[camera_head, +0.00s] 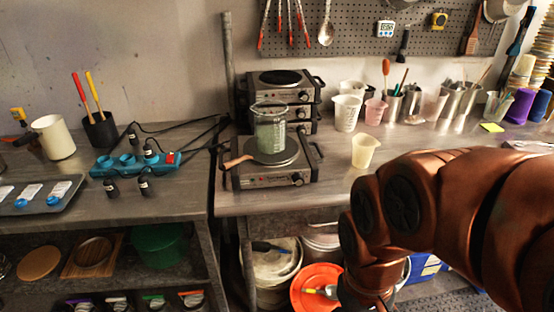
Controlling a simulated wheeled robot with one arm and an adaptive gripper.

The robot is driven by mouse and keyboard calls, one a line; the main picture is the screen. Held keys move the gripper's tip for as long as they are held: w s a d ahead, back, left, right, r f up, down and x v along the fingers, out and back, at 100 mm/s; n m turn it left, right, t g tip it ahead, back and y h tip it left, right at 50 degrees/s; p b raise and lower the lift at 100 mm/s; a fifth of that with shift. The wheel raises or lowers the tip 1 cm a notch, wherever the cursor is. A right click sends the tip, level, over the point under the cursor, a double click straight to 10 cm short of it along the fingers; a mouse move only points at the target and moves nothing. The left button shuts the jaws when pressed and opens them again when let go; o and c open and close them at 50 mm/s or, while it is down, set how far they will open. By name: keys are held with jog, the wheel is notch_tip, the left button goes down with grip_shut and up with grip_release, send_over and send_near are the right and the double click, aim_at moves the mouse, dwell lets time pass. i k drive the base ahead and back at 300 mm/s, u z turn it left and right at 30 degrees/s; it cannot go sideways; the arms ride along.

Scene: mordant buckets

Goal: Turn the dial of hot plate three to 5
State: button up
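A single hot plate (272,180) stands at the front of the right-hand counter, with a round knob (298,178) on its front face. A glass beaker (270,128) of greenish liquid stands on its plate. Behind it is a stack of similar hot plates (278,94), with small knobs at the right of their fronts; the beaker hides part of the lower ones. I cannot read any hot plate number or dial setting. My copper-coloured arm fills the lower right. My gripper is not in view; the arm runs down out of the bottom edge.
A wooden-handled tool (238,161) lies at the front hot plate's left. A cream cup (364,151) stands to its right. A blue power strip (136,162) with dark plugs and cables is on the left counter. An orange bucket (316,285) sits below.

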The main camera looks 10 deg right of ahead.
aim_at(297, 178)
jog(key=u, duration=0.5)
jog(key=k, duration=1.2)
jog(key=u, duration=1.3)
jog(key=i, duration=1)
jog(key=z, duration=0.7)
jog(key=i, duration=0.55)
jog(key=z, duration=0.55)
